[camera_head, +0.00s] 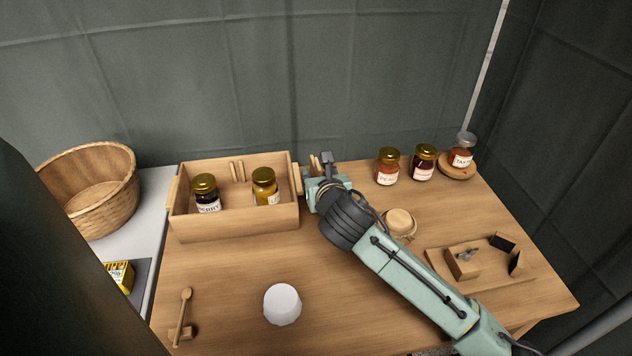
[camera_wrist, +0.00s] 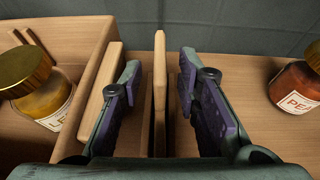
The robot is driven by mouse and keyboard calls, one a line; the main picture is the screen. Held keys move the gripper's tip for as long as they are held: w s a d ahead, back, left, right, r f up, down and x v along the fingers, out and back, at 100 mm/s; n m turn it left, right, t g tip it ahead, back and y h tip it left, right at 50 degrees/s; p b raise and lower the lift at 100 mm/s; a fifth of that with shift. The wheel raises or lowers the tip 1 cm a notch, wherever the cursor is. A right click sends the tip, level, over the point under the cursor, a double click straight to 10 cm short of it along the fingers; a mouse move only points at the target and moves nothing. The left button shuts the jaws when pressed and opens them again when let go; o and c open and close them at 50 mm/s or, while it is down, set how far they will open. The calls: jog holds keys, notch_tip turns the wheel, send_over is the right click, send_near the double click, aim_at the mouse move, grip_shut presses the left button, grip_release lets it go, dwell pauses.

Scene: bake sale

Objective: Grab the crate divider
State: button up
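The crate divider (camera_wrist: 160,75) is a thin upright wooden board, seen nearly edge-on in the wrist view. It stands just right of the wooden crate (camera_head: 238,222), outside its right wall. My gripper (camera_wrist: 159,64) is open, with one finger on each side of the divider and a visible gap to each. In the head view, my gripper (camera_head: 324,178) is beside the crate's right end and hides most of the divider. The divider's lower part is hard to make out. The crate's right handle block (camera_wrist: 98,92) is close to my left finger.
The crate holds a dark jar (camera_head: 206,195) and a yellow jar (camera_head: 265,187). Jars (camera_head: 388,167) stand to the right at the back. A cloth-topped jar (camera_head: 399,222) is near my arm. A white round object (camera_head: 282,304) is in front; table around it is clear.

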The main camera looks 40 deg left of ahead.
jog(key=shift+c, duration=0.4)
grip_shut()
jog(key=shift+r, duration=0.1)
